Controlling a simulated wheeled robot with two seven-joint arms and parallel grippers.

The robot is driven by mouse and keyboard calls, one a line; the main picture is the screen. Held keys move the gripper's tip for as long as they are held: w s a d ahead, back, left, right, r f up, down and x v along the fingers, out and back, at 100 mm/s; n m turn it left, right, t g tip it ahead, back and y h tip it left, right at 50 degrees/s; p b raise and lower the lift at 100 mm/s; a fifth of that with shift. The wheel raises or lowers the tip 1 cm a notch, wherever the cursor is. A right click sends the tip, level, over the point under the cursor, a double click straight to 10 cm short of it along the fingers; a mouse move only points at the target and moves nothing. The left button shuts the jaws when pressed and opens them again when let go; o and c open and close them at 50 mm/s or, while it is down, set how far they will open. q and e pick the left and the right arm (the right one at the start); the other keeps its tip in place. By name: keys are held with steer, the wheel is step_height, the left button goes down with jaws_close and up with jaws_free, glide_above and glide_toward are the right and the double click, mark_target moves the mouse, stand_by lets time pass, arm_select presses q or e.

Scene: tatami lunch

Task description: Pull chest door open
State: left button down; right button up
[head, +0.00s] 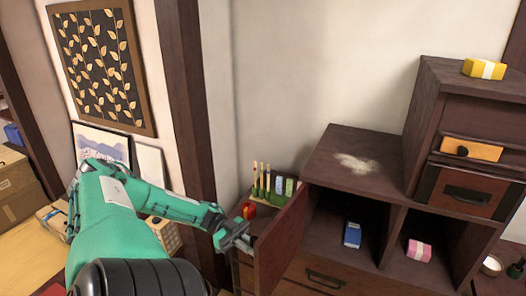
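The dark wood chest (335,155) stands at the right against the wall. Its reddish-brown door (283,240) stands swung out at the left of a compartment, so the inside shows. My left gripper (245,240) is at the outer left side of the door, close to its front edge. The fingers are small and partly merge with the door edge and any handle there, so I cannot tell whether they grip it. My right gripper is not in view.
A blue box (352,234) and a pink box (419,250) lie in the chest's compartments. A drawer (325,278) is below. A yellow box (484,68) sits on the stepped top. Bottles (268,183) stand left of the door, near a dark post (190,90).

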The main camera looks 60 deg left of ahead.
arm_select(q)
steer(key=shift+v, duration=0.95)
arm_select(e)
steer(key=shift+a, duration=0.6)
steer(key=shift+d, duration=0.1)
arm_select(q)
steer(key=c, duration=1.7)
jaws_free()
steer(key=shift+f, duration=0.1)
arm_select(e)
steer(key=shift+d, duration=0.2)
arm_select(q)
steer(key=shift+a, duration=0.15)
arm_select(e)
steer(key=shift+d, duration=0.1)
